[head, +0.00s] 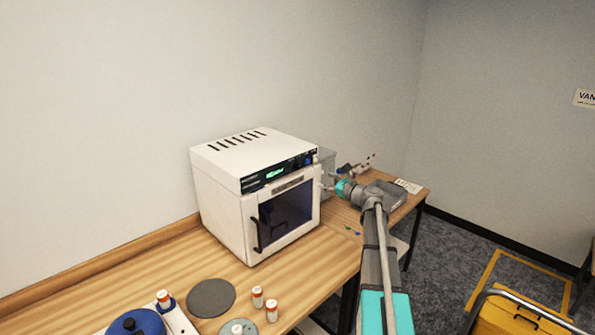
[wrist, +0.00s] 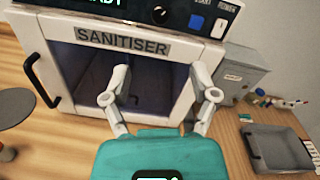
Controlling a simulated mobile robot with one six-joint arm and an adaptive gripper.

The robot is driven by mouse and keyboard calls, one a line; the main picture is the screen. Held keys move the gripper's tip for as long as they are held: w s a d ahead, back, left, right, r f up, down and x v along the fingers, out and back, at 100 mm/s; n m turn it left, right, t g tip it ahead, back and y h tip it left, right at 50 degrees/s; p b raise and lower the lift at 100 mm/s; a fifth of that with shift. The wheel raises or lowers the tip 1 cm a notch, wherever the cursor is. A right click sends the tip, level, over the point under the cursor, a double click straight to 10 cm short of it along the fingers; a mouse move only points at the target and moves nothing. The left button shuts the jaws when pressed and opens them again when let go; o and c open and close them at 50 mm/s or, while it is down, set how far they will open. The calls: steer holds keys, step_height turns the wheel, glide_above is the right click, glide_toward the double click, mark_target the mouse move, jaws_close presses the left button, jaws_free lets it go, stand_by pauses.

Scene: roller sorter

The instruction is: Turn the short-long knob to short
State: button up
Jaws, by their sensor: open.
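The sanitiser (head: 225,188) is a white box with a dark window door and a black panel along its top front. In the wrist view its knob (wrist: 160,15) is round and dark with a light pointer mark, left of a blue button (wrist: 196,22). The short and long markings and the knob's setting are too small to read. My gripper (wrist: 166,84) is open and empty, in front of the sanitiser's door and below the knob, apart from it. In the head view my gripper (head: 328,182) is at the sanitiser's right front side.
A black door handle (wrist: 42,82) stands out at the door's left. A grey box (wrist: 240,72) stands right of the sanitiser, and a grey tray (wrist: 278,150) lies on the wooden table (head: 120,285). Several small bottles and a grey disc (head: 211,298) are at the front.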

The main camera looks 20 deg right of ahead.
mark_target(299, 168)
steer(key=x, duration=1.3)
steer(key=shift+a, duration=0.1)
